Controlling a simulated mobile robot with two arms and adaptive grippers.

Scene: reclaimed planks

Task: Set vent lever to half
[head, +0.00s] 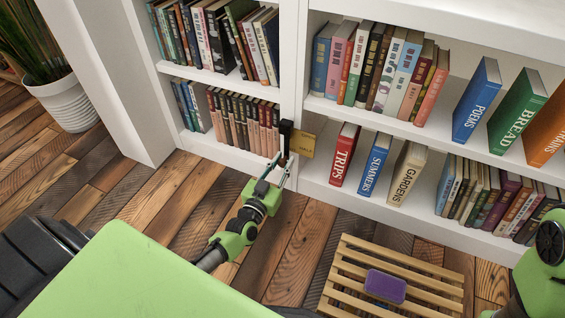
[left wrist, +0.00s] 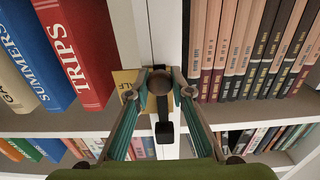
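The vent lever shows on the white upright between the shelf bays as a black upright bar (head: 286,135) with a yellow tag (head: 302,143) to its right. In the left wrist view its brown round knob (left wrist: 159,82) sits between my fingertips, in front of a black bar (left wrist: 164,132). The tag (left wrist: 126,80) is partly hidden there; its lettering ends in what looks like "LF". My left gripper (head: 279,163) is at the lever. My right gripper is outside the views.
Books fill the shelves on both sides, with the red TRIPS book (head: 343,154) close to the right of the tag. A slatted wooden rack (head: 345,262) with a purple block (head: 385,287) lies on the plank floor. A potted plant (head: 65,100) stands at the left.

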